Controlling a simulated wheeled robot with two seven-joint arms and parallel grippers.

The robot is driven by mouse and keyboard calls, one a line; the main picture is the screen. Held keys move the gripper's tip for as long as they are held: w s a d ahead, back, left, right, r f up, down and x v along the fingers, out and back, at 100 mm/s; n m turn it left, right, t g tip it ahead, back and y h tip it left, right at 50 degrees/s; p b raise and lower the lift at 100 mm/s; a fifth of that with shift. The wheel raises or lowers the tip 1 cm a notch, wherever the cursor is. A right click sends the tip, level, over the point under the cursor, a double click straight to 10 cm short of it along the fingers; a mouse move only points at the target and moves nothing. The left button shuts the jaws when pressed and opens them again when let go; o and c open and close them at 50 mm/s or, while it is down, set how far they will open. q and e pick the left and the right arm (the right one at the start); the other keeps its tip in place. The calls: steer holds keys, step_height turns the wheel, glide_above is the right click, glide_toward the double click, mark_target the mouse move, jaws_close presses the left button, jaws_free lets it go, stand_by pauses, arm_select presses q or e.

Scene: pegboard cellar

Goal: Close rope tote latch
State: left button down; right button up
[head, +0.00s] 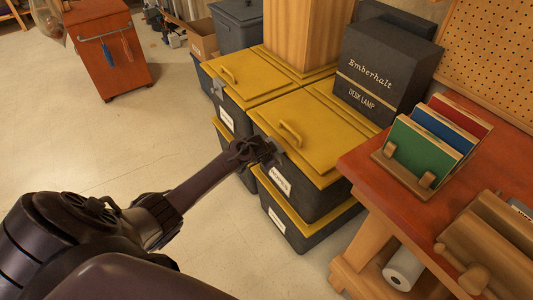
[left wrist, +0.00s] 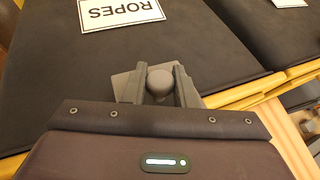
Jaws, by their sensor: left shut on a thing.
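The rope tote (head: 308,201) is a dark box with a yellow lid (head: 307,138), stacked on a similar tote. The lid lies flat on it. Its front label (head: 280,180) reads ROPES, upside down, in the left wrist view (left wrist: 122,11). My left gripper (head: 262,151) is at the tote's front upper edge. In the left wrist view its fingers (left wrist: 158,88) are shut on the round knob (left wrist: 160,79) of the grey latch, with the latch plate (left wrist: 121,84) behind. I cannot tell whether the latch is fastened. My right gripper is not in view.
Another yellow-lidded tote (head: 238,80) stands directly left of the rope tote. A wooden post-like block (head: 302,35) and a dark desk lamp box (head: 385,72) rest behind on the lids. A red-topped workbench (head: 375,155) is close on the right. Floor (head: 110,140) at left is clear.

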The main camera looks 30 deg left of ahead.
arm_select(q)
steer(key=shift+w+d+r+g+y, duration=0.15)
steer(key=shift+w+r+g, duration=0.1)
steer(key=shift+g, duration=0.3)
steer(key=shift+w+d+r+g+y, duration=0.1)
steer(key=shift+w+r+g+y, duration=0.1)
steer(key=shift+g, duration=0.35)
steer(key=c, duration=1.2)
jaws_free()
steer(key=shift+w+f, duration=0.1)
steer(key=shift+c, duration=0.2)
steer(key=shift+s+d+r+p, duration=0.1)
steer(key=shift+s+r+p, duration=0.2)
steer(key=shift+r+p, duration=0.25)
steer(key=p+v, duration=0.1)
steer(key=v, duration=0.5)
steer(key=shift+r, duration=0.25)
